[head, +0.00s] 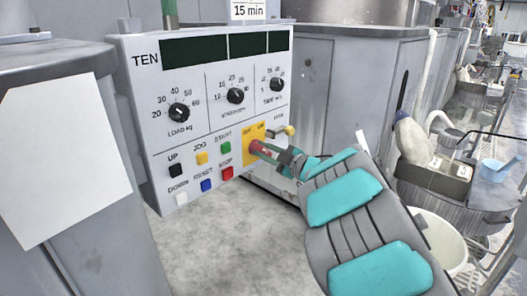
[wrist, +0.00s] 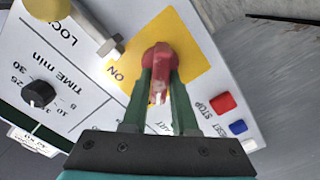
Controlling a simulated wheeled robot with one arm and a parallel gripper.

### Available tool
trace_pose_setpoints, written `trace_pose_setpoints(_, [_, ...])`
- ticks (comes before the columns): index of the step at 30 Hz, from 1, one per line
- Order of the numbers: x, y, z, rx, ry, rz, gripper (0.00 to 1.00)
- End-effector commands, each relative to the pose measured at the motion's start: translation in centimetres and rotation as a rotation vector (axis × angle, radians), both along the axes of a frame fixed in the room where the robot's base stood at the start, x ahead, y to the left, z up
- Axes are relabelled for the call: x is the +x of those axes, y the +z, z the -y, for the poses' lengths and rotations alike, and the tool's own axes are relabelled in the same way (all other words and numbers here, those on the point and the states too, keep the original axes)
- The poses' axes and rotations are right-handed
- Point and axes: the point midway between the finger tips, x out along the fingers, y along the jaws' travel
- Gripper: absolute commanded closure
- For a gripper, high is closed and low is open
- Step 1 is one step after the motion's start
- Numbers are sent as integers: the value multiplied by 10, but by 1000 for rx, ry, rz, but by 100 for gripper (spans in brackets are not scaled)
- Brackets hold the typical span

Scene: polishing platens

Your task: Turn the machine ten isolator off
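The machine panel (head: 150,62) is marked TEN. Low on its right side is a yellow plate (head: 249,158) bearing the red isolator handle (head: 256,147). In the wrist view the yellow plate (wrist: 192,38) has an ON label left of the red handle (wrist: 160,56). My gripper (head: 268,151) reaches the handle from the lower right. In the wrist view its two green fingers (wrist: 160,82) lie on either side of the handle and appear closed on it. The fingers partly hide the handle and nearby lettering, so its exact setting is unclear.
A brass-coloured knob on a stem (head: 290,130) sticks out just right of the plate. Coloured buttons, including red STOP (head: 226,173), lie to the left, with black dials (head: 235,96) above. A white sheet (head: 60,160) is at far left. A white bucket (head: 440,240) stands right.

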Motion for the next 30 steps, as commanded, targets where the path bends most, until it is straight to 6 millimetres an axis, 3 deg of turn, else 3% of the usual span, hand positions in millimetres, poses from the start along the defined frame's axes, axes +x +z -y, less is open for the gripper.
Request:
trace_pose_setpoints(1, [0, 0, 0, 0, 0, 0, 66])
trace_pose_setpoints(6, [0, 0, 0, 1, 0, -1, 48])
trace_pose_setpoints(17, [-2, 0, 4, 1, -1, 0, 48])
trace_pose_setpoints(30, [-39, 0, 53, -2, -4, -2, 48])
